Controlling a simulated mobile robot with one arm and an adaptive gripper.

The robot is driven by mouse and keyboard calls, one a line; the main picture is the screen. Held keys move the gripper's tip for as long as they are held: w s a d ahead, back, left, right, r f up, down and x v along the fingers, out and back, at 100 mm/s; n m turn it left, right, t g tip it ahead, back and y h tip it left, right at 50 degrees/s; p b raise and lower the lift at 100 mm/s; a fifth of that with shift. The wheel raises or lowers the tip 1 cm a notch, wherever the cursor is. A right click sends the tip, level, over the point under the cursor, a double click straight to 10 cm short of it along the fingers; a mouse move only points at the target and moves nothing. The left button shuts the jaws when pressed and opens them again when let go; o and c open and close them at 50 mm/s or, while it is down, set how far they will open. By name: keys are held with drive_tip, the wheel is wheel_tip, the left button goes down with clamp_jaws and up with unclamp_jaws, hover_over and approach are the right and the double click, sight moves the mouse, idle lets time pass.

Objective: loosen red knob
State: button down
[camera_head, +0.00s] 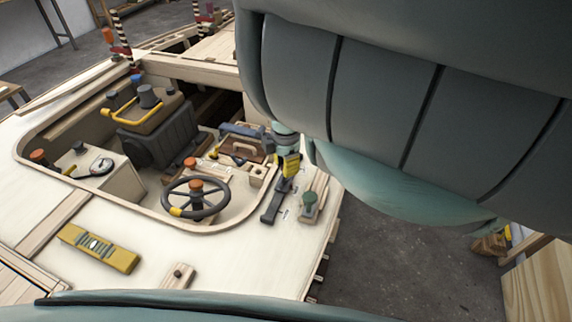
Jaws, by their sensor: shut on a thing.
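Several orange-red knobs show on the wooden hull. My large grey-teal arm (400,100) fills the upper right of the view. I cannot make out my gripper's fingers or what is between them. Part of the hull behind the arm is hidden.
A yellow level (98,248) lies on the pale deck. A dark tool with a yellow body (288,166) and a small green-topped fitting (309,203) are near the deck's right edge. A dark box with a yellow handle (150,125) stands in the cockpit.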

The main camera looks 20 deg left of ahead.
drive_tip(key=n, duration=0.4)
drive_tip(key=shift+f+n+b, duration=0.1)
drive_tip(key=shift+n+b, duration=0.2)
drive_tip(key=n, duration=0.4)
drive_tip(key=shift+s+n+b, duration=0.1)
drive_tip(key=shift+n+b, duration=0.2)
drive_tip(key=c, duration=1.1)
unclamp_jaws()
drive_tip(key=shift+s, duration=0.1)
drive_tip(key=o, duration=0.4)
drive_tip(key=shift+c, duration=0.2)
